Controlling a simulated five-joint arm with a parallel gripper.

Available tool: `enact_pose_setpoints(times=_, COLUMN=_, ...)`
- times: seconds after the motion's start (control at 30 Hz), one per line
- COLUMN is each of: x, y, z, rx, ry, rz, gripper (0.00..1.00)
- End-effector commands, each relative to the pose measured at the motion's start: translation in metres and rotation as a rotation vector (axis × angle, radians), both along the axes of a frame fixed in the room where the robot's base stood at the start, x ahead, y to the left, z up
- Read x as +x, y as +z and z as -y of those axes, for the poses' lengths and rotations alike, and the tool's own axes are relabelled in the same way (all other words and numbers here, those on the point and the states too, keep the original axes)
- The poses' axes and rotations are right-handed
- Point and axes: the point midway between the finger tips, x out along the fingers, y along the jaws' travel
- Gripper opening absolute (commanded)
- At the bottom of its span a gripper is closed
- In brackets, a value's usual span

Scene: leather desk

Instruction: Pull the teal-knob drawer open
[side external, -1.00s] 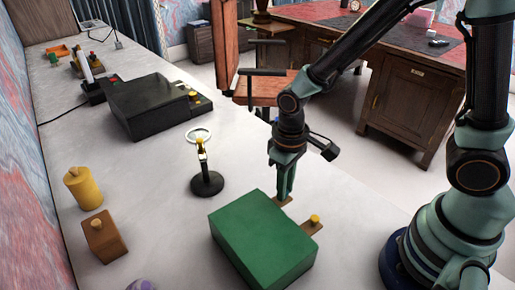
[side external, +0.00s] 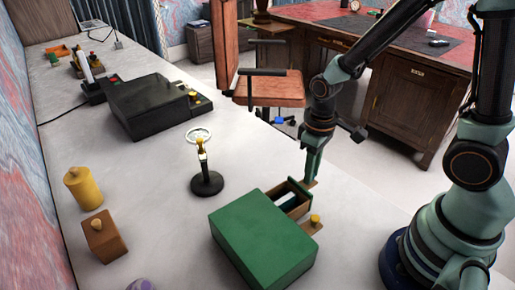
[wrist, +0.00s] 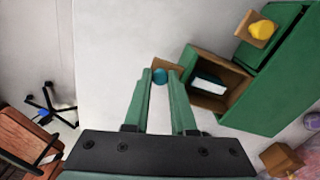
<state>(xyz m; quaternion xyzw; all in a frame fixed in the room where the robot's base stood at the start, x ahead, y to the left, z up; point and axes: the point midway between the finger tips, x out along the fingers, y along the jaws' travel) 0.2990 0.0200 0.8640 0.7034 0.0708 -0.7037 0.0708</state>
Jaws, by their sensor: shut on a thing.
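The green cabinet (side external: 262,240) sits at the desk's front edge with two drawers facing right. The teal knob (wrist: 158,76) shows between my fingertips in the wrist view. My gripper (side external: 311,180) is shut on the teal knob, pointing down at the drawer's outer end. The teal-knob drawer (side external: 289,203) is pulled out from the cabinet. Its brown inside (wrist: 204,105) is exposed and holds a white and dark block (wrist: 209,86). The side view hides the knob behind my fingers.
The other drawer's yellow knob (side external: 315,219) sits beside the open drawer; that drawer looks closed. A magnifier stand (side external: 206,182), a black box (side external: 155,105), a yellow cylinder (side external: 83,188) and a brown block (side external: 105,238) stand to the left. A chair (side external: 272,92) stands beyond the desk.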

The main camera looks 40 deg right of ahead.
Motion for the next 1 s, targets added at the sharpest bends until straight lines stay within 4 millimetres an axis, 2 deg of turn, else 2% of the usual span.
enact_pose_setpoints(times=0.17, x=0.001, y=0.0, z=-0.001, rx=0.0, ry=0.002, rz=0.004, gripper=0.0)
enact_pose_setpoints(times=0.2, x=0.001, y=0.0, z=-0.001, rx=0.0, ry=0.002, rz=0.004, gripper=0.35)
enact_pose_setpoints(times=0.23, x=0.001, y=0.0, z=-0.001, rx=0.0, ry=0.002, rz=0.004, gripper=0.37)
enact_pose_setpoints(times=0.53, x=0.001, y=0.001, z=-0.001, rx=0.0, ry=0.001, rz=0.002, gripper=0.37)
enact_pose_setpoints(times=0.67, x=0.001, y=0.008, z=-0.001, rx=0.0, ry=0.001, rz=0.005, gripper=0.37)
enact_pose_setpoints(times=0.87, x=0.002, y=0.038, z=-0.001, rx=0.001, ry=0.001, rz=0.009, gripper=0.37)
enact_pose_setpoints(times=1.0, x=0.002, y=0.067, z=-0.001, rx=0.001, ry=0.001, rz=0.011, gripper=0.37)
